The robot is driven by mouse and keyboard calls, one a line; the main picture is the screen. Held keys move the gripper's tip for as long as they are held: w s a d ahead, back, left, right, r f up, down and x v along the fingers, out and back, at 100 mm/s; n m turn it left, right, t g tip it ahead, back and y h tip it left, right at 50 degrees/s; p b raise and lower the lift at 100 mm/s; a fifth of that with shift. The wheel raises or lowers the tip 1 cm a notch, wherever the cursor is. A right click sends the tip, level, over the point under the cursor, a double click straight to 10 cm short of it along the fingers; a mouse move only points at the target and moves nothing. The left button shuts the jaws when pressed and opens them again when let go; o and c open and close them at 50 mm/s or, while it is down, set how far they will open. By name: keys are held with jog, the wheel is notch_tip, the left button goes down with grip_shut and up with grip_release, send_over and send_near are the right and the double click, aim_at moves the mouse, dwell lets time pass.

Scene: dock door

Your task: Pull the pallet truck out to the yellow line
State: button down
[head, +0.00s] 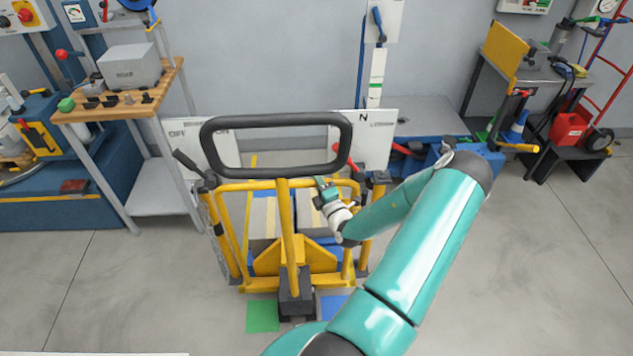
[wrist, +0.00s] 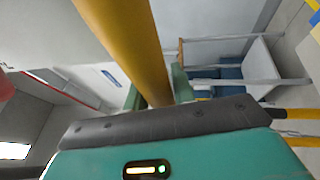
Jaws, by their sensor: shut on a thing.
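The pallet truck (head: 285,262) is a yellow tube frame with a black loop handle (head: 277,118) on top, standing upright in the middle of the head view. Boxes show between its tubes. My gripper (head: 324,188) is at the truck's upper yellow rail, below and right of the loop's middle. In the wrist view, my gripper's green fingers (wrist: 157,92) stand on either side of a thick yellow bar (wrist: 122,40) and are shut on it. The exact contact is partly hidden. I cannot make out a yellow line on the floor.
Green (head: 262,316) and blue (head: 333,305) floor patches lie by the truck's foot. A wooden-topped shelf stand (head: 120,108) is close on the left. A grey bench (head: 430,115) and a red hand truck (head: 604,80) stand right. Floor at both front sides is clear.

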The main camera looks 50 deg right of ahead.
jog(key=shift+s+a, duration=0.2)
jog(key=c, duration=1.3)
grip_release()
jog(key=shift+s, duration=0.1)
jog(key=shift+o, duration=0.7)
jog(key=v, duration=1.3)
jog(key=shift+s+a, duration=0.2)
jog(key=shift+s, duration=0.1)
jog(key=shift+f, duration=0.1)
